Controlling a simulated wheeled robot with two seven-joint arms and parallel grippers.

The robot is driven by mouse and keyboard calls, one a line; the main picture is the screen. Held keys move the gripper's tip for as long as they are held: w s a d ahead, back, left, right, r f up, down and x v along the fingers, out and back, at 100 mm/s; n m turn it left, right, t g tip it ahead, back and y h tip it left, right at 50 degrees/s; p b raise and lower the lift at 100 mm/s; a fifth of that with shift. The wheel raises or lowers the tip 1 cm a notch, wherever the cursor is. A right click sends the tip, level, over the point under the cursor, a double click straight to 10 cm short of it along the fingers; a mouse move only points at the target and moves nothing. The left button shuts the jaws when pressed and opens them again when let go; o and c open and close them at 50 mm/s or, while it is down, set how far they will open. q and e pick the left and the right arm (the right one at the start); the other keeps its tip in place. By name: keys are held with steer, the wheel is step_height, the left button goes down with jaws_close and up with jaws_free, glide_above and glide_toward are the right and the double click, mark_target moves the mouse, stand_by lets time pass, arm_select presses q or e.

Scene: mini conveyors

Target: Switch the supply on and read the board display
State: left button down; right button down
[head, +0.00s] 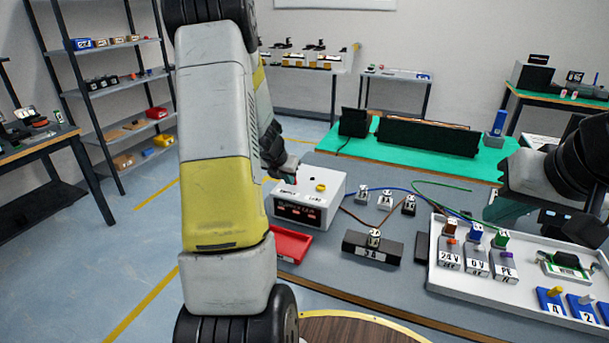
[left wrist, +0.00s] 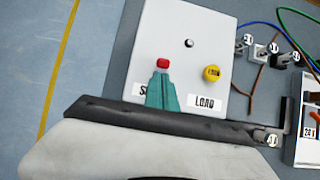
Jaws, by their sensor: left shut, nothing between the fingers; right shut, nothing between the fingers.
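The white supply box (head: 335,205) stands on the grey bench, with a dark front panel (head: 298,213) whose small reddish marks I cannot read. In the left wrist view, the box top (left wrist: 200,75) has a red control (left wrist: 163,63) by a partly hidden label and a yellow knob (left wrist: 211,73) by the LOAD label. My left gripper (head: 291,172) is shut and empty, its teal fingertips (left wrist: 163,78) at the red control; contact is unclear. The white board (head: 440,277) carries a device with a dark display (head: 566,259), unreadable here. My right gripper (head: 497,208) is shut and empty above the board's back edge.
A red tray (head: 290,245) lies before the box. A black 5A block (head: 371,247) and several small terminals sit right of it, with brown, blue and green wires running toward the board. Blue numbered pieces (head: 549,301) stand at the board's front. A green-topped bench (head: 350,147) is behind.

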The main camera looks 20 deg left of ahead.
arm_select(q)
steer(key=shift+w+r+g, duration=0.4)
steer(key=shift+w+g, duration=0.15)
steer(key=shift+g, duration=0.35)
stand_by(1.0)
steer(key=shift+w+r+g, duration=0.35)
steer(key=shift+w+g, duration=0.3)
steer(key=shift+g, duration=0.55)
steer(key=shift+w, duration=0.15)
steer(key=shift+r, duration=0.15)
steer(key=shift+r, duration=0.7)
